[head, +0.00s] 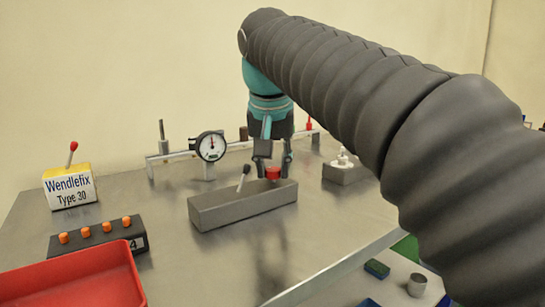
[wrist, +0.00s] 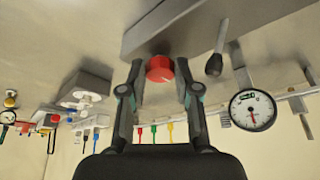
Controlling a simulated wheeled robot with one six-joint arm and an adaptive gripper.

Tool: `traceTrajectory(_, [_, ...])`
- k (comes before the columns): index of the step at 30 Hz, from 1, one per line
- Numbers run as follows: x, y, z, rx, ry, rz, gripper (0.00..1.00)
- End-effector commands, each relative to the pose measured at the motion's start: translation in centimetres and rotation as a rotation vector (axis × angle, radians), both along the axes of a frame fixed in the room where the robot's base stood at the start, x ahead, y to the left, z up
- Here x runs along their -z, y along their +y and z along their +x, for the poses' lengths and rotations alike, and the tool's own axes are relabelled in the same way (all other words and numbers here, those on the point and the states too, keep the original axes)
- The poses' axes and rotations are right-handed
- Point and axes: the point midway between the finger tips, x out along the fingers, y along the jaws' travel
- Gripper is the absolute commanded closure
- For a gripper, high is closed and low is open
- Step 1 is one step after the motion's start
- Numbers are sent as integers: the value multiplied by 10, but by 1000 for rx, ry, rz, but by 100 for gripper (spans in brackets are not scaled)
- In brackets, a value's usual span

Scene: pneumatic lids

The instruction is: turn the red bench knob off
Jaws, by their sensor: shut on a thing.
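The red bench knob (head: 273,173) sits on the right part of a long grey block on the metal bench. In the wrist view the red knob (wrist: 160,69) lies between the two fingertips, with a pale line on its face. My gripper (head: 272,165) reaches down over the knob from behind. In the wrist view my gripper (wrist: 159,75) has a finger on each side of the knob and is shut on it. The grey block (head: 230,211) also carries a black lever (head: 243,177) to the left of the knob.
A dial gauge (head: 210,146) on a rail stands behind the block. A white fitting on a grey block (head: 345,174) is to the right. A Wendlefix box (head: 68,187), a strip with orange knobs (head: 98,239) and a red tray (head: 75,280) are at left.

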Motion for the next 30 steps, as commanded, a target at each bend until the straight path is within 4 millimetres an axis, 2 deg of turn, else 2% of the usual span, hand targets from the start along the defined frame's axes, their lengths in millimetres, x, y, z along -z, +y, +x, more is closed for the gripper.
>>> traceTrajectory(18, [1,7,3,576,2,-1,100])
traceTrajectory(30, [1,8,5,832,2,-2,100])
